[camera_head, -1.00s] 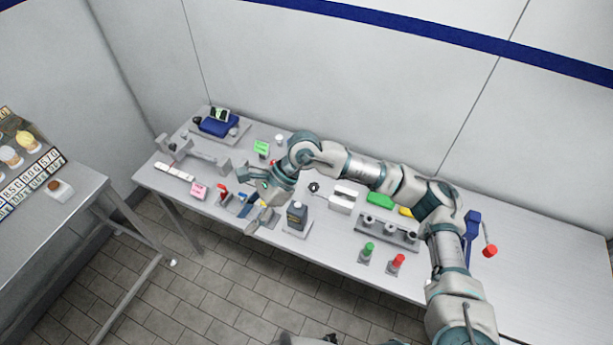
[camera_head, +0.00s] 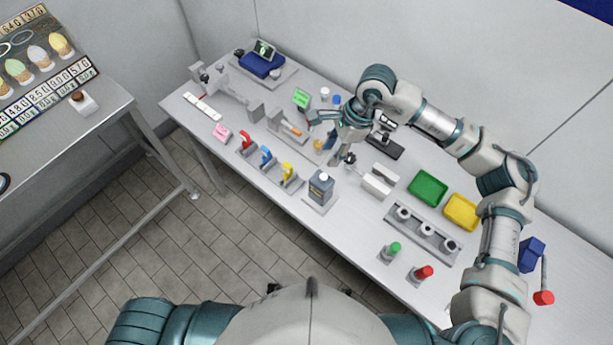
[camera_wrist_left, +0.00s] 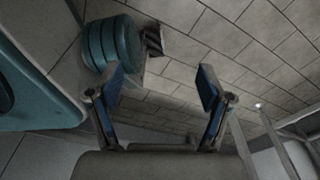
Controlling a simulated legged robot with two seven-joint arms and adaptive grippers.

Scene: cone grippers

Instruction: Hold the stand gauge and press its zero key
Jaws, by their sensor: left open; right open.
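A small device with a flat black base (camera_head: 387,149) and a pale upper part stands behind my right wrist in the head view. It may be the stand gauge, but the wrist partly covers it, and I cannot make out a zero key. My right gripper (camera_head: 326,139) is open above the middle of the table, left of that device, with its fingers apart and nothing seen between them. My left gripper (camera_wrist_left: 160,72) shows only in its wrist view. It is open and empty, with the tiled floor beyond it.
The table (camera_head: 340,243) is crowded. A blue device (camera_head: 262,65) is at the far left. A side table (camera_head: 60,140) stands left.

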